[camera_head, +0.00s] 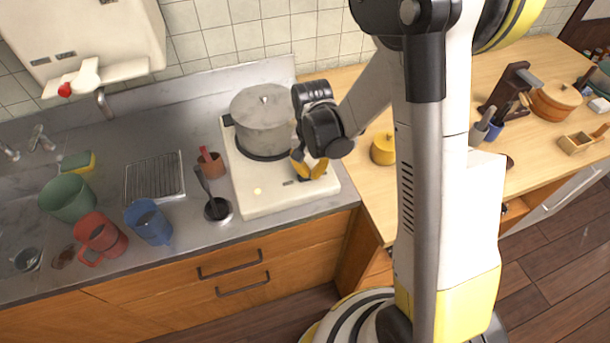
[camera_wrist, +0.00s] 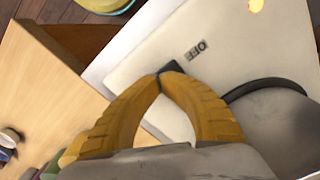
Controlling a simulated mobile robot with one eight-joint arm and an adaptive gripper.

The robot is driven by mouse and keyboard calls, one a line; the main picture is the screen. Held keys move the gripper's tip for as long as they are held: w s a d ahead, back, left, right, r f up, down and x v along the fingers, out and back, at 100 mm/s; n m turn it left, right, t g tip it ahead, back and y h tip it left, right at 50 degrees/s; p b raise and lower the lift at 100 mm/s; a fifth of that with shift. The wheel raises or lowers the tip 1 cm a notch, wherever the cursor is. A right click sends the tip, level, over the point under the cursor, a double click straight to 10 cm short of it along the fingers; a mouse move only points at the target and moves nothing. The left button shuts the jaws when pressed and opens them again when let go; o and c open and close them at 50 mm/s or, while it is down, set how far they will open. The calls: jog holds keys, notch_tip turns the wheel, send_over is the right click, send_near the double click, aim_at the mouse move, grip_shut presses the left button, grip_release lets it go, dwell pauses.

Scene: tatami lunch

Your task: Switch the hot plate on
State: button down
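The cream hot plate (camera_head: 285,205) stands on the counter with a lidded grey pot (camera_head: 264,122) on its dark burner ring. My gripper (camera_head: 308,177) is over the plate's front right part, beside the pot. In the wrist view the yellow fingertips (camera_wrist: 160,77) meet, with no clear gap between them. A small dark switch (camera_wrist: 172,67) shows just beyond the tips, partly hidden by them; I cannot tell whether they touch it. An OFF label (camera_wrist: 196,50) is printed beside it. A pale yellow round spot (camera_wrist: 256,5) shows on the plate, also in the head view (camera_head: 257,191).
A black ladle on a round rest (camera_head: 218,209) and a brown pot (camera_head: 211,165) stand left of the hot plate. Blue (camera_head: 149,222), red (camera_head: 101,238) and green (camera_head: 67,199) vessels stand farther left. A yellow lidded pot (camera_head: 383,149) is to the right.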

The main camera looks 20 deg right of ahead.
jog(key=shift+r, duration=0.15)
jog(key=shift+r+p, duration=2.35)
jog(key=shift+r, duration=1)
jog(key=shift+r, duration=0.15)
jog(key=s+r+n+t+b, duration=0.6)
jog(key=s+r+t+b, duration=0.1)
jog(key=s+r, duration=0.4)
jog(key=shift+s+b, duration=0.45)
jog(key=shift+s, duration=0.45)
